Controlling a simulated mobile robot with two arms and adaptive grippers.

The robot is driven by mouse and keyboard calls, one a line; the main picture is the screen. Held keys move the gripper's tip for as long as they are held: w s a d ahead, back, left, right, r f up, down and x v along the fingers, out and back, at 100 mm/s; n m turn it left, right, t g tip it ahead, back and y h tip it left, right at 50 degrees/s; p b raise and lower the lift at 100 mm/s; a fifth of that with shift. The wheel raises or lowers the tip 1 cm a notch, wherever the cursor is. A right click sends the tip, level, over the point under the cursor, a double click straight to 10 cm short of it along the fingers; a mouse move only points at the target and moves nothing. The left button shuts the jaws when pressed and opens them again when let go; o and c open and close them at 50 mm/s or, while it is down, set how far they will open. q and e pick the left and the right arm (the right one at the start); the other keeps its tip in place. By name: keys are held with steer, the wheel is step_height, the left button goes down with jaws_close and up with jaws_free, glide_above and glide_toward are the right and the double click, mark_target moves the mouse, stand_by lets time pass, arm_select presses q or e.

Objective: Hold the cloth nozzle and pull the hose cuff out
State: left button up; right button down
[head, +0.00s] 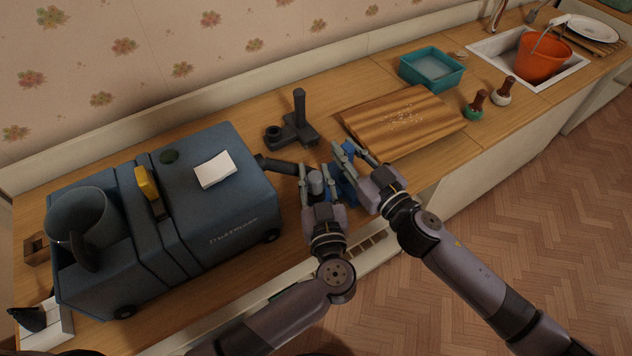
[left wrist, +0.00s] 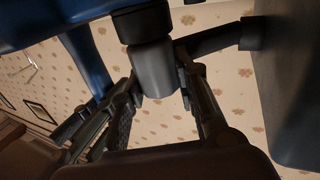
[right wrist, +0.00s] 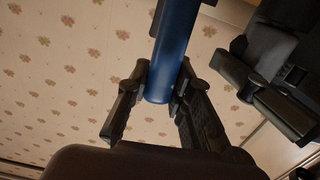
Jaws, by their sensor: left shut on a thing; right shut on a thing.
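The blue cloth nozzle (head: 343,188) is between the fingers of my right gripper (head: 354,166). It shows as a blue tube in the right wrist view (right wrist: 174,58), with the fingers on either side of its end. The grey hose cuff (head: 315,182) is between the fingers of my left gripper (head: 318,188). In the left wrist view the cuff (left wrist: 153,68) has a black collar above it, and blue parts show at the upper left. The dark hose (head: 278,166) runs from the blue cleaner body (head: 225,190) towards the cuff. The joint between cuff and nozzle is partly hidden by my fingers.
A dark upright tool (head: 298,118) stands behind the grippers on the counter. A wooden board (head: 385,125) lies to the right, with a teal tray (head: 432,68) behind it. A white card (head: 214,169) rests on the cleaner. The counter's front edge is close below my grippers.

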mark_target(314, 177)
arm_select(q)
jaws_close()
steer(key=shift+r, duration=0.7)
stand_by(0.5)
steer(key=shift+s+a+r, duration=0.1)
steer(key=shift+a+r, duration=0.05)
steer(key=shift+r, duration=3.25)
arm_select(e)
steer(key=c, duration=1.3)
jaws_free()
steer(key=shift+c, duration=0.2)
steer(key=shift+o, duration=0.3)
